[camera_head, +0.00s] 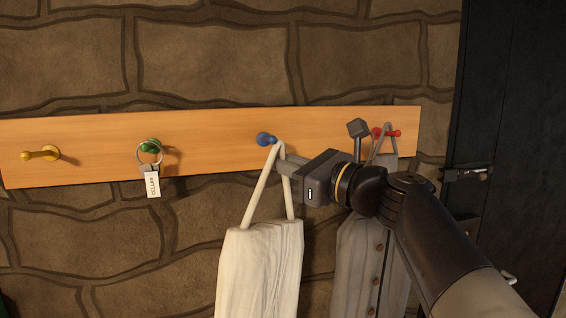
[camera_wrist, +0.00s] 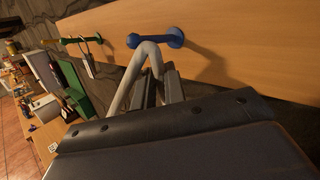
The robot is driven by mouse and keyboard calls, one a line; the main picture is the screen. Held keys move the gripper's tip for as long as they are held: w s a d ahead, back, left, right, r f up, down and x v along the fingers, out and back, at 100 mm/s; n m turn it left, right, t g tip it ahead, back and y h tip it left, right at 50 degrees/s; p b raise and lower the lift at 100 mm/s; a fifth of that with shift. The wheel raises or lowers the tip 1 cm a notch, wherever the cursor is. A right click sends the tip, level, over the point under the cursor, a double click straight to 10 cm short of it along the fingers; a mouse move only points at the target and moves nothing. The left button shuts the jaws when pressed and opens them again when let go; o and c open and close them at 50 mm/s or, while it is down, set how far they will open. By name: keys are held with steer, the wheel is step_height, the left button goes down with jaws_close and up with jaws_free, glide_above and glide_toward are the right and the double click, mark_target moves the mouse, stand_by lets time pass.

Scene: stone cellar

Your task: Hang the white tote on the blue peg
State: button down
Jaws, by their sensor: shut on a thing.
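The white tote (camera_head: 258,268) hangs upright below my gripper (camera_head: 284,165), its strap (camera_head: 262,188) rising to a narrow loop. My gripper is shut on the strap a little below the loop's top. The blue peg (camera_head: 265,139) is on the wooden board, just left of the loop's top in the head view. The tote's bottom is out of frame.
The board (camera_head: 100,150) also carries a yellow peg (camera_head: 40,154), a green peg (camera_head: 150,145) with a key ring and "CELLAR" tag (camera_head: 152,184), and a red peg (camera_head: 394,133). A grey buttoned garment (camera_head: 358,260) hangs from the red peg, close behind my arm. A dark door (camera_head: 510,100) stands right.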

mark_target(275, 159)
steer(key=s, duration=0.1)
steer(key=s+r, duration=0.1)
steer(key=s, duration=0.1)
steer(key=shift+s+a, duration=0.15)
steer(key=shift+s, duration=0.05)
steer(key=shift+s+d, duration=0.25)
steer(key=shift+d, duration=0.15)
steer(key=shift+s+d, duration=0.2)
steer(key=shift+s, duration=0.65)
steer(key=shift+s+d, duration=0.15)
steer(key=shift+s, duration=0.7)
steer(key=shift+a, duration=0.1)
